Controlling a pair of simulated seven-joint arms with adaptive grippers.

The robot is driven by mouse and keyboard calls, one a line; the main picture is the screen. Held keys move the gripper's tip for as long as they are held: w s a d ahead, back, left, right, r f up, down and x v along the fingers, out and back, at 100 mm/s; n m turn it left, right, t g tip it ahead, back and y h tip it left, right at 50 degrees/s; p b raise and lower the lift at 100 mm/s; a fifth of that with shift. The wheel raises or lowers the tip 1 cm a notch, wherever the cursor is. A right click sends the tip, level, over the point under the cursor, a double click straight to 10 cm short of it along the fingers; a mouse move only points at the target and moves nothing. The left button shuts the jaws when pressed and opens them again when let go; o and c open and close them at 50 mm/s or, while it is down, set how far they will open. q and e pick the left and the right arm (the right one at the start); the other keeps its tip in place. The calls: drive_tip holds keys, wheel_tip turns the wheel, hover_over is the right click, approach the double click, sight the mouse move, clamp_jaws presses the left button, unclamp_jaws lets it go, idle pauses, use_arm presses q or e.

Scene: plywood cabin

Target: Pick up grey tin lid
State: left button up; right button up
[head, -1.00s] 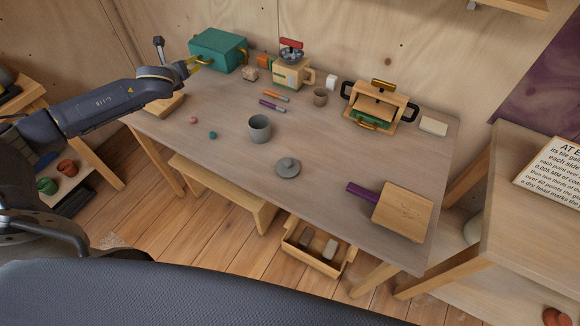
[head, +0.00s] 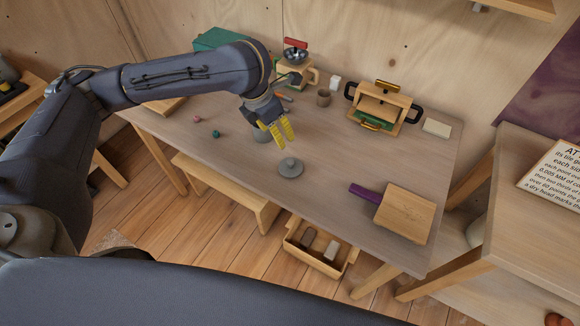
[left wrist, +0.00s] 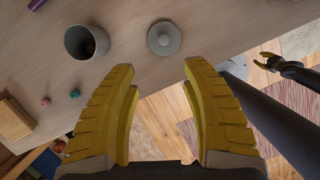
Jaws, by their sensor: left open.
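The grey tin lid (head: 290,168), a round disc with a knob on top, lies knob-up on the table near its front edge. It also shows in the left wrist view (left wrist: 164,38), just beyond the fingertips. My left gripper (head: 277,133) is open and empty above the table, a little behind the lid in the head view and apart from it. The grey tin (left wrist: 87,42) stands open to the left of the lid; in the head view my gripper partly hides it. My right gripper (left wrist: 267,61) shows small at the right of the left wrist view, open and empty.
A wooden board with a purple handle (head: 404,213) lies right of the lid. A wooden press-like frame (head: 384,106), a small brown cup (head: 324,97) and a pink and a teal ball (head: 216,134) are also on the table. The tabletop right around the lid is clear.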

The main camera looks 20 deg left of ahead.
sight(290, 162)
use_arm(q)
drive_tip(key=x, duration=1.1)
drive_tip(key=s+x, duration=0.1)
drive_tip(key=x, duration=0.5)
drive_tip(key=shift+d+f, duration=0.1)
drive_tip(key=shift+f, duration=0.2)
clamp_jaws()
